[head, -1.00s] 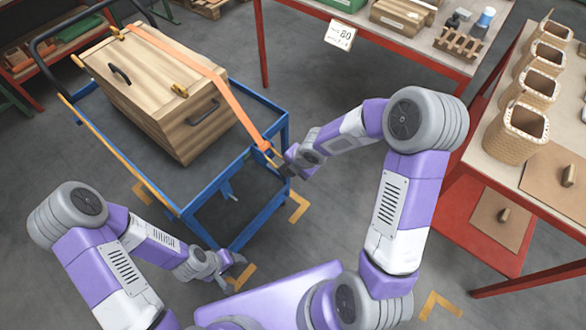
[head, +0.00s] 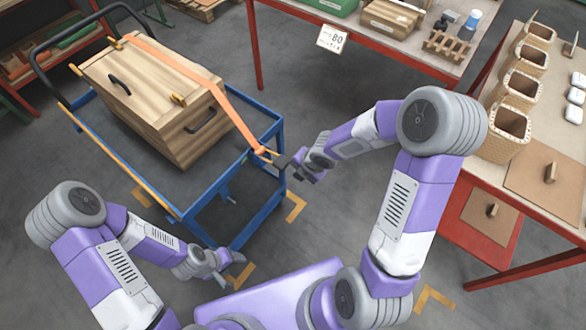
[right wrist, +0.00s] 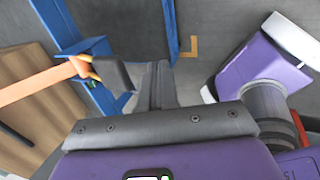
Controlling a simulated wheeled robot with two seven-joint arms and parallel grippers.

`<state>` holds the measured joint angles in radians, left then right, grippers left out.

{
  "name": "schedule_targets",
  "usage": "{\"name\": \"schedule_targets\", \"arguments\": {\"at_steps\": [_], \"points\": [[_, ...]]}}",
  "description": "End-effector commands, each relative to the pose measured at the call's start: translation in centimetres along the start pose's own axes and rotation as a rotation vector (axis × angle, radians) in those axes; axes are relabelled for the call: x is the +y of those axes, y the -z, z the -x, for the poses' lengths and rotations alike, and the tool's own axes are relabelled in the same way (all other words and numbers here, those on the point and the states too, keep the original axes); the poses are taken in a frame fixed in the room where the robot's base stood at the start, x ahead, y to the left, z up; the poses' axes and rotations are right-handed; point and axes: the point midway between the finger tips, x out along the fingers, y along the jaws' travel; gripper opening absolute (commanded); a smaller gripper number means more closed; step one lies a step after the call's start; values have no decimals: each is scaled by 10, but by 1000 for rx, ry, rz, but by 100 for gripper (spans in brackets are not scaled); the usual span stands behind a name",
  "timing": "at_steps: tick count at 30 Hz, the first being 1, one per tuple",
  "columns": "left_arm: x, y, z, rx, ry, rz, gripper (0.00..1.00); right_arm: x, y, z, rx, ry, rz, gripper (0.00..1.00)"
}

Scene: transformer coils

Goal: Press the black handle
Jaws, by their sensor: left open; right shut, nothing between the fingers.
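The black handle (head: 281,161) sticks out from the yellow-and-orange end of the orange strap (head: 232,112) at the cart's right corner. It also shows in the right wrist view (right wrist: 112,72). My right gripper (head: 298,174) is just right of the handle, shut and empty. In the right wrist view its shut fingers (right wrist: 157,84) stand close to the right of the handle; whether they touch it I cannot tell. My left gripper (head: 236,267) is open and empty, low beside the cart's near end.
The strap runs over a wooden box (head: 150,95) on a blue cart (head: 270,133). A red-framed table (head: 410,60) stands at the back. Another table (head: 545,175) on the right holds several woven baskets. Grey floor is free between cart and tables.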

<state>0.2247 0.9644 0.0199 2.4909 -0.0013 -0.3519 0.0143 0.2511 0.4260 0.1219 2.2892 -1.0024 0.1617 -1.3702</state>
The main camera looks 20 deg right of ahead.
Motion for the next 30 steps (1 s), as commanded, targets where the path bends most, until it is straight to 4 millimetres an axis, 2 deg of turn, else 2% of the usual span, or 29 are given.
{"name": "schedule_targets", "arguments": {"at_steps": [1, 3, 7, 12, 30], "points": [[4, 0, 12, 0, 0, 0, 63, -2, -1, 17, -2, -2, -5, 0], [8, -1, 20, 0, 0, 0, 63, -6, -1, 31, -2, -3, -4, 0], [12, -1, 33, 1, 0, 0, 63, -13, -1, 51, -2, -3, -3, 0], [16, -2, 44, 0, 0, 0, 63, -19, -1, 66, -1, -4, -1, 0], [17, -2, 46, 0, 0, 0, 63, -22, 0, 71, -1, -6, 1, 0]]}}
